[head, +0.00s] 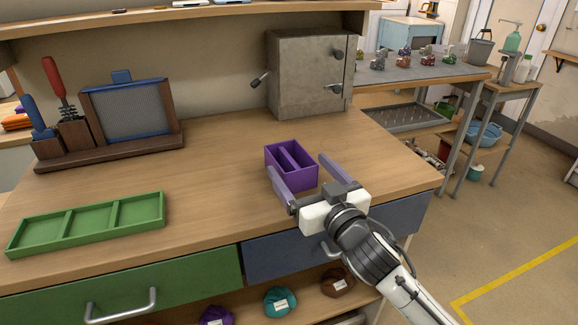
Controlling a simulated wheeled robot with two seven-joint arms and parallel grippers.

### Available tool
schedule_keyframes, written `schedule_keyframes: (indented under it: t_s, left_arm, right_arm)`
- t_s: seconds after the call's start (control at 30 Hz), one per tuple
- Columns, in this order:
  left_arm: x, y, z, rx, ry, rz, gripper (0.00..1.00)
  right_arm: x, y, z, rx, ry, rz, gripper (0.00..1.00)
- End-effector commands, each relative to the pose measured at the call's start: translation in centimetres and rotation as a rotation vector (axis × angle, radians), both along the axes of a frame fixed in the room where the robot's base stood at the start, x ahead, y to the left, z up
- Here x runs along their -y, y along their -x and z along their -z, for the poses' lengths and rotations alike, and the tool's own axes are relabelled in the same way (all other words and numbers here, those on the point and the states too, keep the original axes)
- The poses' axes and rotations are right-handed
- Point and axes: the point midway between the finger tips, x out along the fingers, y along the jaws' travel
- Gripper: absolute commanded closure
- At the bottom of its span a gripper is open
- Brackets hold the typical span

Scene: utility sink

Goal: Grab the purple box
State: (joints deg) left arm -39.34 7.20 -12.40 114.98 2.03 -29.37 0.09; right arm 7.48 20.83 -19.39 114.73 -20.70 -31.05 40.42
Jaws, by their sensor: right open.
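The purple box (291,151) is a small open box with a divider down its middle. It rests upright on the wooden workbench in the head view, right of centre. My right gripper (298,164) comes in from the lower right with its two purple-grey fingers spread. One finger is at the box's near left side and the other is off its right side. The gripper is open and holds nothing. Whether the fingers touch the box is hard to tell. My left gripper is not in view.
A green three-compartment tray (76,236) lies at the left of the workbench (205,200). A wooden tool stand (110,150) and a grey metal cabinet (302,80) stand at the back. The bench between the tray and the box is clear. Drawers with handles are below the front edge.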

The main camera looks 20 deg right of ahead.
Motion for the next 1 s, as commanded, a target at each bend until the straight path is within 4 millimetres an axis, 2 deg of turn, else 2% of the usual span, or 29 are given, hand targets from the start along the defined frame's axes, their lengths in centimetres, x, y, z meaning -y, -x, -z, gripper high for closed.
schedule_keyframes:
  t_s: [0.17, 0.43, 0.73, 0.77, 1.0]
  left_arm:
    - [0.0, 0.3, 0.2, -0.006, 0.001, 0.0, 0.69]
    - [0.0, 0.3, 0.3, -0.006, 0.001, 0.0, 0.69]
    - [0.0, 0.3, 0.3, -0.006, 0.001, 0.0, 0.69]
    - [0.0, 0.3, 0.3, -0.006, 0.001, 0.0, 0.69]
    - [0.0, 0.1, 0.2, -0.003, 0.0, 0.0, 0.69]
  right_arm:
    - [-0.2, -1.4, -0.1, 0.002, 0.001, 0.0, 0.16]
    - [-0.8, -5.1, 0.1, 0.001, 0.001, 0.0, 0.16]
    - [-0.9, -5.6, 0.1, 0.0, 0.0, 0.0, 0.16]
    - [-0.9, -5.6, 0.1, 0.0, 0.0, 0.0, 0.19]
    - [-0.9, -5.6, 0.1, -0.001, 0.0, 0.0, 0.59]
